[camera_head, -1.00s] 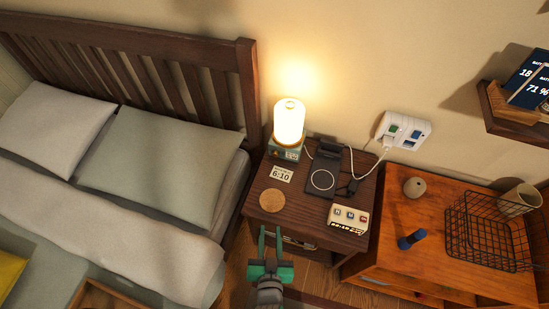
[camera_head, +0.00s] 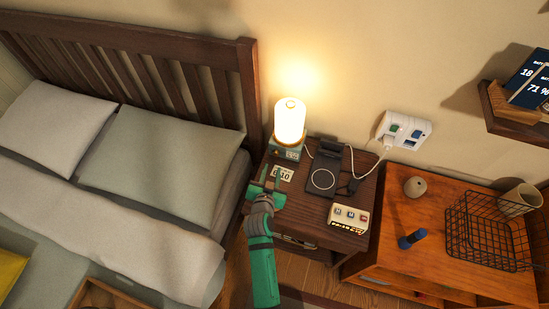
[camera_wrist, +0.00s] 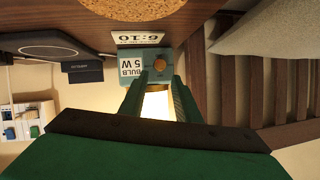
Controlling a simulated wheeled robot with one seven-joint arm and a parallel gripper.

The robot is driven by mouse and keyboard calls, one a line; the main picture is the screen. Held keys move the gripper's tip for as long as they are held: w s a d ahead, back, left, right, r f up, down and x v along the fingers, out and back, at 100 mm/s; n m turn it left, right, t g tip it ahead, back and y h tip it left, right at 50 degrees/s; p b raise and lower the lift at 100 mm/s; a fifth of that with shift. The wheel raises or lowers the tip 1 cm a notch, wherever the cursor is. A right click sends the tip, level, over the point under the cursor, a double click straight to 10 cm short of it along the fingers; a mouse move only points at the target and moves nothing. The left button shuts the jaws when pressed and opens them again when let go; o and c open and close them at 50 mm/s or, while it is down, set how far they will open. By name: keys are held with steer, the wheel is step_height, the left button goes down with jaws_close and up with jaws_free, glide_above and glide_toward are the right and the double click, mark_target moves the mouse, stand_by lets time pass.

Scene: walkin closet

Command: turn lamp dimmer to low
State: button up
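The lit lamp (camera_head: 290,120) stands at the back left of the nightstand, with a glowing cylinder shade on a small teal base (camera_head: 287,152). In the wrist view, which looks upside down, the base (camera_wrist: 131,68) shows a white "BULB 5 W" label and a round orange knob (camera_wrist: 160,64). My gripper (camera_head: 271,173) is over the front left of the nightstand, pointing at the lamp base. In the wrist view its two fingers (camera_wrist: 160,88) are apart and empty, with the knob between and beyond them. The knob's setting is too small to tell.
The nightstand (camera_head: 310,226) also holds a "6:10" card (camera_head: 284,174), a black charging stand (camera_head: 323,180) and a small box with buttons (camera_head: 349,217). A cork coaster (camera_wrist: 135,6) is close to my gripper. The bed (camera_head: 160,200) is left, an orange cabinet (camera_head: 450,240) right.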

mark_target(276, 155)
steer(key=x, duration=0.9)
steer(key=shift+w+d, duration=0.1)
jaws_close()
